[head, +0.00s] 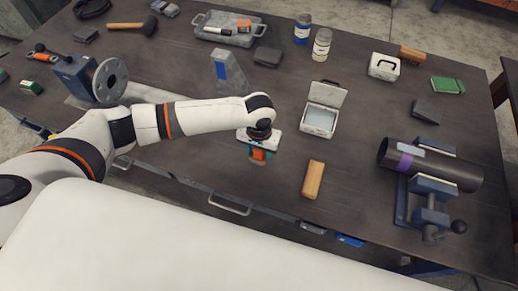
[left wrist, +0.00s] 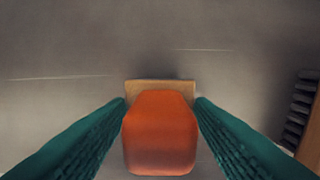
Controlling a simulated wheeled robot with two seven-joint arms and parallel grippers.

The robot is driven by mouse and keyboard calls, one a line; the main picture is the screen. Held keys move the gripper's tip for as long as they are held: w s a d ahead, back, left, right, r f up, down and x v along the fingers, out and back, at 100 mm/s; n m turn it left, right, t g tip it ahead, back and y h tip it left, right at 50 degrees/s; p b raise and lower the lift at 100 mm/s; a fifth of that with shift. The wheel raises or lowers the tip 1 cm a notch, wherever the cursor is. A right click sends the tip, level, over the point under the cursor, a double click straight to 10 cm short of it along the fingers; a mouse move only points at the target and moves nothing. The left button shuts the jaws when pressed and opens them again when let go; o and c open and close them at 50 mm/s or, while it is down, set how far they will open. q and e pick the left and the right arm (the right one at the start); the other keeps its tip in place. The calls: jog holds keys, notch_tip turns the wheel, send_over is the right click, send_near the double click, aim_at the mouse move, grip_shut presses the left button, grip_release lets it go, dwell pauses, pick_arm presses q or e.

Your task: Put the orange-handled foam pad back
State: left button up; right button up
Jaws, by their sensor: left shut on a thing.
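My left gripper (head: 259,152) is shut on the orange-handled foam pad over the front middle of the table (head: 215,172). In the left wrist view, the orange handle (left wrist: 160,132) sits between the teal fingers, and a strip of tan foam (left wrist: 160,85) shows beyond it. In the head view the gripper hides most of the pad. I cannot tell whether the pad touches the table. My right gripper is in neither view.
A wooden-backed brush (head: 313,180) lies right of the gripper. An open white case (head: 322,118) stands behind it. A dark pipe (head: 455,172) rests on blue supports at the right. A grey tray (head: 205,32), bottles (head: 322,44) and a flange (head: 110,80) stand farther back. A drawer handle (head: 230,207) sticks out in front.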

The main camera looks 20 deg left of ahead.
pick_arm(q)
jog(key=o, duration=0.9)
jog(key=shift+f, duration=0.1)
notch_tip(320, 180, up, 11)
jog(key=shift+r+b, duration=0.1)
jog(key=shift+b, duration=1.05)
jog(key=shift+r, duration=0.55)
